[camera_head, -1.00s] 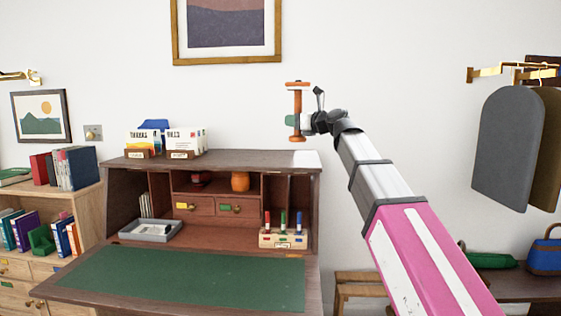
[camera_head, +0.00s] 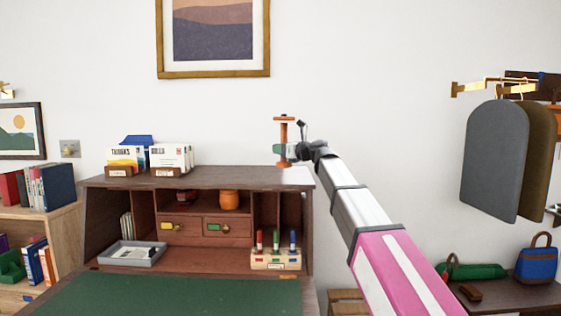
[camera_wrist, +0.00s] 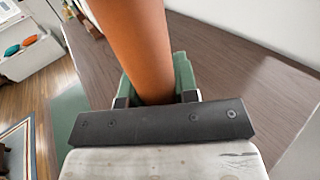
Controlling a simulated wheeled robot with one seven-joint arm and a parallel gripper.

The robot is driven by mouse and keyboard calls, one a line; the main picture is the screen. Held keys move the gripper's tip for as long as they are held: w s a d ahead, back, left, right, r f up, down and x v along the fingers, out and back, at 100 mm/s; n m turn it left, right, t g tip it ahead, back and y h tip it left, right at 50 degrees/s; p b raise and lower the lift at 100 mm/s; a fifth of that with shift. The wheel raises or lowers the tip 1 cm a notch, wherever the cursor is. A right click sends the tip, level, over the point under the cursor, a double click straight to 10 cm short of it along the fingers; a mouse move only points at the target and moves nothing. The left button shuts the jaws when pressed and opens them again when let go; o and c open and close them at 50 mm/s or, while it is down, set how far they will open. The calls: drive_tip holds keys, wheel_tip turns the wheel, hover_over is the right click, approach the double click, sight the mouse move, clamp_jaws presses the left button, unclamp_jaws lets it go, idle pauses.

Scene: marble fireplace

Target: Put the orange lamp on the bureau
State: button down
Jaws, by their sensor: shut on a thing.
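The orange lamp (camera_head: 283,133) is upright, with a flat disc at its top and a slim stem. My gripper (camera_head: 281,150) is shut on its lower stem. In the wrist view the orange stem (camera_wrist: 138,45) stands between the green fingers, and the lamp's ends are out of view. The dark wooden bureau (camera_head: 220,178) stands below. The lamp's foot is at the back right of the bureau's top in the head view. I cannot tell whether it touches the top. The wrist view shows bare brown wood (camera_wrist: 215,65) beside the lamp.
Letter holders with cards (camera_head: 150,158) stand on the bureau top's left part. A white patch (camera_head: 298,175) lies at its right end. The middle of the top is clear. An orange pot (camera_head: 229,200) and a pen rack (camera_head: 276,259) sit in the bureau.

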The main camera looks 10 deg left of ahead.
drive_tip(key=shift+w+f, duration=0.15)
drive_tip(key=shift+f, duration=1.95)
drive_tip(key=c, duration=0.9)
unclamp_jaws()
drive_tip(key=shift+f, duration=0.15)
drive_tip(key=v, duration=1.2)
